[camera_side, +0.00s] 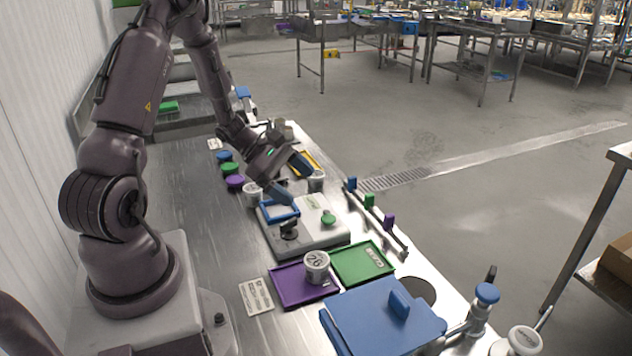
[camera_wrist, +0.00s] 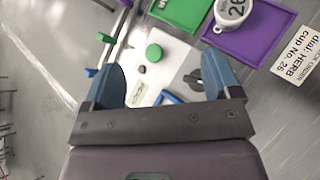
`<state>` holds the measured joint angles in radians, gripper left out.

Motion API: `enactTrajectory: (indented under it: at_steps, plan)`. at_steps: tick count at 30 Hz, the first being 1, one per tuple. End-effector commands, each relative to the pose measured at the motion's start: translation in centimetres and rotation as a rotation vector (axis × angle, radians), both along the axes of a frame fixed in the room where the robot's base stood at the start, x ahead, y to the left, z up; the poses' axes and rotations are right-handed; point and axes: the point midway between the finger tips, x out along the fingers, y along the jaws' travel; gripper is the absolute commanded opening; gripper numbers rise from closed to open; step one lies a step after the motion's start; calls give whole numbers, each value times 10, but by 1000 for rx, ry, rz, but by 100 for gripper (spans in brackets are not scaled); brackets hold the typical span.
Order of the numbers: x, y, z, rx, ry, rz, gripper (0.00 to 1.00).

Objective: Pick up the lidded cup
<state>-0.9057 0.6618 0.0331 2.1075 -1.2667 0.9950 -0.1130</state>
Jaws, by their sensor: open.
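A white cup marked 26 (camera_side: 316,266) stands upright on the purple tray (camera_side: 290,293) in the side view. My gripper (camera_side: 291,180) is open and empty, with blue fingers, above the far part of the bench and well apart from this cup. In the wrist view my gripper (camera_wrist: 163,85) has its fingers spread over the white device. Two more pale cups stand near my gripper, one left (camera_side: 253,194) and one right (camera_side: 316,181).
The white device (camera_side: 322,236) has a green knob (camera_side: 328,218), a dark knob and a blue frame. A green tray (camera_side: 363,262) adjoins the purple tray. A blue-lidded box (camera_side: 375,318) is nearer. A rail with coloured tabs (camera_side: 370,200) edges the bench. A card reads cup No. 26 (camera_wrist: 296,58).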

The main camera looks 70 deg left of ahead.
Motion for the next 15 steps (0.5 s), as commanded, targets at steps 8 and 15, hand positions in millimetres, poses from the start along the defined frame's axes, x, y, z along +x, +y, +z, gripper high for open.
enactTrajectory:
  at_steps: [8, 15]
  plan:
    - [1, 117, -82, -331, -69, 812, 83]
    - [10, 162, -70, -388, -180, 1044, 83]
